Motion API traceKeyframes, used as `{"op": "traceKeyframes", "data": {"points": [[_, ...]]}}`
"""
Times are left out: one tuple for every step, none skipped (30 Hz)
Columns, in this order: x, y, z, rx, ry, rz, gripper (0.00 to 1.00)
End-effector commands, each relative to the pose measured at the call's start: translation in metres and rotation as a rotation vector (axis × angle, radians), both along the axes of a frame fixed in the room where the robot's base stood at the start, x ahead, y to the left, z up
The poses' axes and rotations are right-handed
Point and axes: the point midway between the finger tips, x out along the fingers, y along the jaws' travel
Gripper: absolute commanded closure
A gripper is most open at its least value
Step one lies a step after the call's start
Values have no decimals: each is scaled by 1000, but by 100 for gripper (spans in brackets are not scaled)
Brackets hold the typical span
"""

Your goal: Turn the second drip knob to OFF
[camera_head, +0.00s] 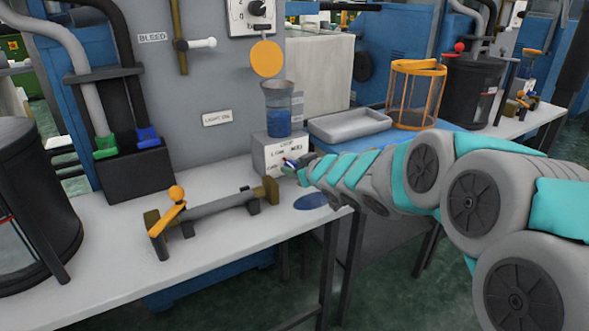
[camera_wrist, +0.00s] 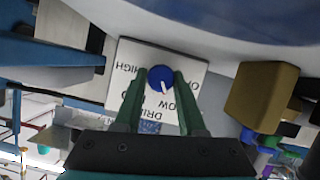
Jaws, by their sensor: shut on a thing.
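The drip box (camera_head: 270,148), white with printed labels, stands on the bench below a cup of blue liquid (camera_head: 278,122). In the wrist view its labelled face (camera_wrist: 130,55) appears upside down, with HIGH at left, DRIP and LOW below, and a partly hidden label starting with O at right. The blue knob (camera_wrist: 160,72) sits on this face. Its white pointer slants down and right, between LOW and the O label. My gripper (camera_wrist: 161,80) is shut on the knob, one green finger on each side. In the head view my gripper (camera_head: 291,164) is at the box front, with the knob mostly hidden.
A bar with an orange-knobbed lever (camera_head: 176,195) lies on the bench left of the box. A grey tray (camera_head: 348,124) and an orange wire basket (camera_head: 416,95) stand behind my arm. In the wrist view a brown block (camera_wrist: 258,95) is close at right.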

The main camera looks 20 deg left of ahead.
Motion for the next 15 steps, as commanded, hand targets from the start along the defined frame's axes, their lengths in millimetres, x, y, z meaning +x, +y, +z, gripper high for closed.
{"op": "traceKeyframes", "data": {"points": [[0,0,-3,-11,-11,-1,100],[0,0,-3,-18,-19,0,100],[0,0,-4,-28,-30,-1,100],[0,0,-4,-36,-40,0,100],[0,0,-4,-45,-50,-1,100],[0,0,-5,-56,-64,-1,100],[0,0,-5,-67,-76,-1,100],[0,0,-5,-78,-88,-1,100],[0,0,-6,-92,-106,-1,100],[-1,0,-6,-104,-119,-2,100],[-1,0,-6,-117,-135,-1,100],[-1,0,-6,-133,-154,0,100],[-1,0,-6,-145,-169,-1,100],[-1,1,-6,-161,-187,0,100],[-2,1,-6,-178,-209,0,100]]}}
